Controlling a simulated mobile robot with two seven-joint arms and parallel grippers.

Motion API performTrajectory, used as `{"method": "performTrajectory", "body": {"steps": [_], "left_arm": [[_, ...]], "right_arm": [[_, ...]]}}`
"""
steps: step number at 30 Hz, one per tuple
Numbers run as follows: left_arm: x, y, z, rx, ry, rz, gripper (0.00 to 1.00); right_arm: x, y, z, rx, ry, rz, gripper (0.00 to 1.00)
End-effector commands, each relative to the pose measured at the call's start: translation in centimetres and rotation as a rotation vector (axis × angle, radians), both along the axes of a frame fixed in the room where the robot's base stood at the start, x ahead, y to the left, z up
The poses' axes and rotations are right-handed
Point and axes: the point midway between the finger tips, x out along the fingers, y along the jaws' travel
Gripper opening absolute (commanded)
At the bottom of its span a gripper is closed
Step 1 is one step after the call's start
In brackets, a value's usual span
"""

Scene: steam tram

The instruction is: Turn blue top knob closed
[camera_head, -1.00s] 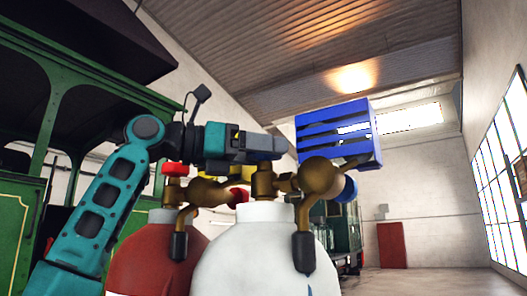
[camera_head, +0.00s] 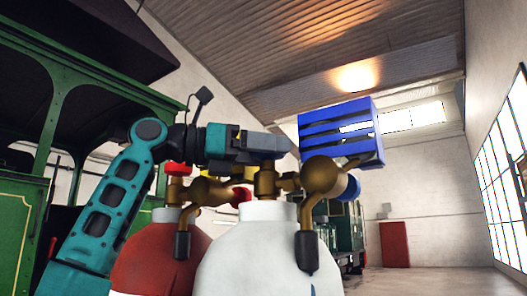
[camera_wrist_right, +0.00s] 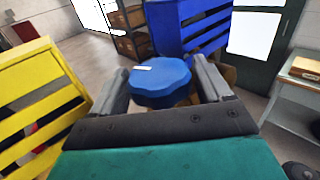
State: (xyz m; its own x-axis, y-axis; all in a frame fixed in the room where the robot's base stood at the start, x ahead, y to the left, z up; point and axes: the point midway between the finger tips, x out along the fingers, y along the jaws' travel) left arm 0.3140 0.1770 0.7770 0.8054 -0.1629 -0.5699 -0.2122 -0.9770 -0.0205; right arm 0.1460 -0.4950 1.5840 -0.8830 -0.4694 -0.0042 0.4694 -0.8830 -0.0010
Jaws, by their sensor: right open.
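The blue top knob (camera_wrist_right: 160,82) is a lobed blue disc with a small white mark. In the right wrist view it sits between the two fingers of my right gripper (camera_wrist_right: 168,84), with one finger on each side. The jaws are open; whether a finger touches the knob I cannot tell. In the head view my right gripper (camera_head: 272,146) is over the brass valve (camera_head: 265,184) on the white gas cylinder (camera_head: 255,255). It hides the top knob there. My left gripper is not in view.
A red cylinder (camera_head: 150,262) with a red top knob (camera_head: 177,169) stands left of the white one. A blue side knob (camera_head: 348,187) is on the valve's right. A blue crate (camera_head: 338,132) is behind; a yellow crate (camera_wrist_right: 42,105) is left in the wrist view.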

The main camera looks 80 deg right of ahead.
Motion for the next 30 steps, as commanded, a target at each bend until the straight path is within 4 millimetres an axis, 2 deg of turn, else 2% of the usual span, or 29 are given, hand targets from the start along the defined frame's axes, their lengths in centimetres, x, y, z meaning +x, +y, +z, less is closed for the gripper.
{"method": "performTrajectory", "body": {"steps": [5, 15, 21, 30], "left_arm": [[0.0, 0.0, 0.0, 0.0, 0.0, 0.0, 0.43], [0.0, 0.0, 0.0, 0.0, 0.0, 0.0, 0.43], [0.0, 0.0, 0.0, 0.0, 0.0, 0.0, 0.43], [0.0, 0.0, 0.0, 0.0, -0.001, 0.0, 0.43]], "right_arm": [[1.1, 0.5, 0.1, -0.001, 0.005, 0.004, 0.78], [7.4, 3.9, 0.1, -0.001, 0.005, 0.004, 0.78], [10.3, 5.4, 0.1, 0.0, 0.001, 0.002, 0.78], [11.4, 6.1, 0.0, 0.0, -0.001, -0.001, 0.78]]}}
